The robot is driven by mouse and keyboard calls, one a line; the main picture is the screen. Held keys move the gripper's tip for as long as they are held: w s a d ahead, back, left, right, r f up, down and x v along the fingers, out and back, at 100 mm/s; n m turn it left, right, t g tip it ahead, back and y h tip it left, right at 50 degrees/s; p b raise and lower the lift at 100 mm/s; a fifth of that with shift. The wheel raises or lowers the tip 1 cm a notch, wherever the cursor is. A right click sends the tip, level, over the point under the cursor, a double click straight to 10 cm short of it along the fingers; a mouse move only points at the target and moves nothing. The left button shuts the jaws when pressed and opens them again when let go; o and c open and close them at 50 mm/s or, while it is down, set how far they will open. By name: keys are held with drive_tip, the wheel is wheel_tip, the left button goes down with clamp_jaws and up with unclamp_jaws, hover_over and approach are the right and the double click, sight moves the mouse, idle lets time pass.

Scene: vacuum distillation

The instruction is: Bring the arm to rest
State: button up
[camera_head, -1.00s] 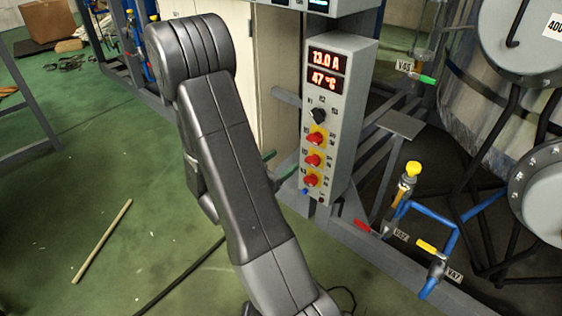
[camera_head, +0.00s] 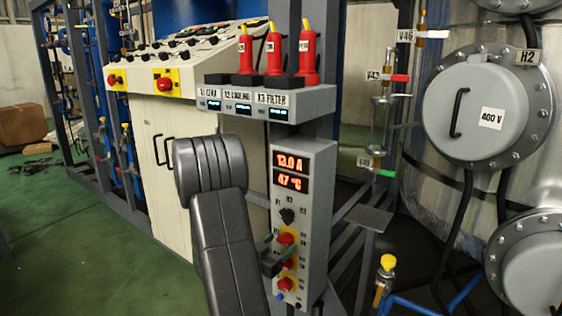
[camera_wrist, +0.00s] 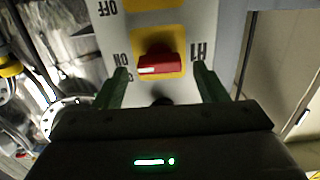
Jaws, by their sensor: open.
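My arm (camera_head: 226,240) rises at the lower middle of the head view, and its bulky joint stands left of the grey control box (camera_head: 318,200). My gripper (camera_head: 270,250) shows in front of the box's lower left part, with green fingers beside the red knobs (camera_head: 286,239). In the wrist view my gripper (camera_wrist: 163,78) is open. The fingers look apart from the knob, with nothing held. The exact distance to the panel cannot be told.
The box displays (camera_head: 290,172) read 13.0 A and 47 °C. Red bottle-like items (camera_head: 273,55) stand above it. A console cabinet (camera_head: 170,150) is behind my arm. A tank (camera_head: 488,110) and pipework are at right. Green floor (camera_head: 90,260) is open at left.

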drive_tip(key=shift+x, duration=0.8)
